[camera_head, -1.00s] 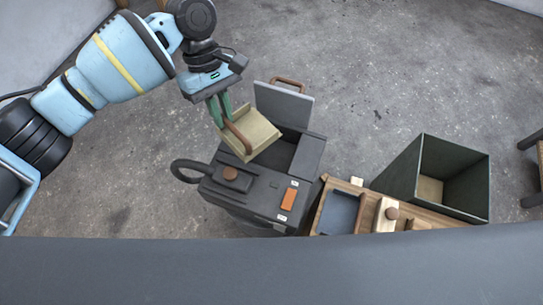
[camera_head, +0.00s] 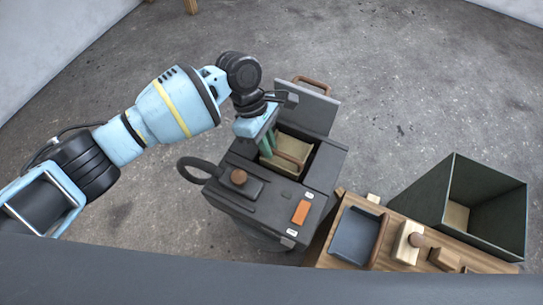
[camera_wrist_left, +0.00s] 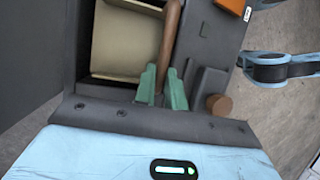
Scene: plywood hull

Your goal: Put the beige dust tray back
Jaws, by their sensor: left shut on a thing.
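The beige dust tray (camera_head: 293,146) is inside the open bay of the dark grey machine (camera_head: 262,211), sitting low between the bay walls. The lid (camera_head: 309,107) stands open behind it. My left gripper (camera_head: 268,146) reaches down over the bay and is shut on the tray's brown handle. In the left wrist view, the green fingers (camera_wrist_left: 161,86) close on the handle (camera_wrist_left: 172,32), and the tray's inside (camera_wrist_left: 124,42) looks empty. Whether the tray rests on the bay floor is hidden.
A wooden bench right of the machine holds a dark blue-grey tray (camera_head: 353,236) and several wooden blocks. A dark green open bin (camera_head: 485,205) stands behind it. A black hose loop (camera_head: 193,171) sticks out at the machine's left.

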